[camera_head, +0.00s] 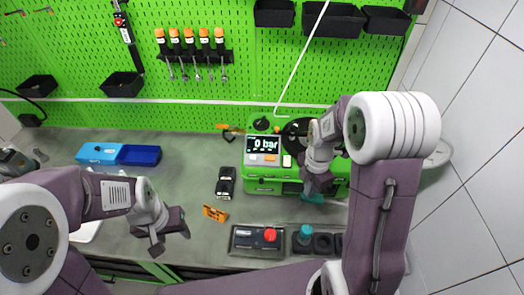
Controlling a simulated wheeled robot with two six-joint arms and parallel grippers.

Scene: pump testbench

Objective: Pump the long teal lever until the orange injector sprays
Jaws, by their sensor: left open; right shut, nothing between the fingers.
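The green pump tester (264,186) stands at the back of the bench, and its display (263,144) reads 0 bar. A teal piece (312,198), apparently the lever's grip, shows at the tester's front right, with a thin grey rod running right from it. My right gripper (316,187) is shut and empty right above this teal piece and partly hides it. I cannot tell whether they touch. An orange-ended part (224,127), possibly the injector, sits at the tester's back left; no spray shows. My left gripper (170,234) is open and empty over the bench's front left.
A black device (226,182) and an orange bracket (214,213) lie between my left gripper and the tester. A box with a red button (258,240) and a black block with a teal knob (304,235) are in front. A blue case (118,154) lies back left.

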